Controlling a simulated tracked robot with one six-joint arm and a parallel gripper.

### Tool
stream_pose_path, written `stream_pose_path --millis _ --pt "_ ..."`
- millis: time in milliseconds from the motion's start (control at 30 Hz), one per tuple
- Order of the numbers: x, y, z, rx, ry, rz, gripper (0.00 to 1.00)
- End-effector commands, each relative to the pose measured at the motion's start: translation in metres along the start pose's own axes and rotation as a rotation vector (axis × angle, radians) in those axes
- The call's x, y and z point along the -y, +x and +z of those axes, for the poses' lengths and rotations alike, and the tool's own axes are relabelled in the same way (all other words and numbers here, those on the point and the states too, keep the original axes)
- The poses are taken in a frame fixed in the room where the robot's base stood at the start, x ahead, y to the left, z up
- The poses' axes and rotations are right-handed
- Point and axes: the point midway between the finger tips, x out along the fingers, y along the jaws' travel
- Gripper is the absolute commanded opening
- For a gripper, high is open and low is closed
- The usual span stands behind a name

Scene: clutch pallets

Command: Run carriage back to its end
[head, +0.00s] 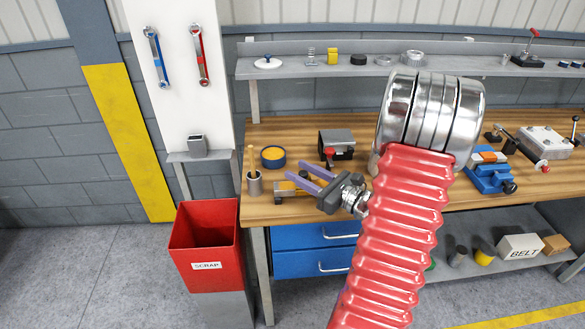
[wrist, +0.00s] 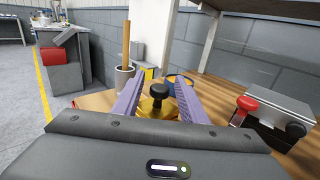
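My gripper (head: 297,172) is open, its two purple fingers spread apart over the left part of the bench. In the wrist view my gripper (wrist: 157,77) has a black knob (wrist: 157,91) on a yellow-orange block (wrist: 154,106) between its fingers; I see no clear contact. The knobbed piece is probably the carriage. In the head view the yellow-orange block (head: 285,187) sits on a low grey fixture under the fingers, which partly hide it. How far the carriage is from either end of its travel cannot be told.
A grey cup with a wooden stick (head: 254,185) and a blue bowl (head: 273,157) stand close by. A grey device with a red knob (head: 336,148) is right of them. A blue fixture (head: 490,175) is farther right. The red scrap bin (head: 205,238) stands left of the bench.

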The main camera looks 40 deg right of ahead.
Motion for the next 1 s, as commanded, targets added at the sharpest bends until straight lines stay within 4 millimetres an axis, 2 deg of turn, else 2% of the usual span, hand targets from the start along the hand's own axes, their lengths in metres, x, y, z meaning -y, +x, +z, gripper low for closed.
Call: stream_pose_path --millis 100,300,633,1000 --pt "-0.001 0.016 0.0 0.0 0.001 0.003 0.39" --pt "-0.001 0.031 0.0 0.0 0.001 0.001 0.39" --pt "0.0 0.034 0.0 0.0 0.001 0.0 0.39" --pt "0.0 0.033 0.0 0.0 0.001 0.0 0.13"
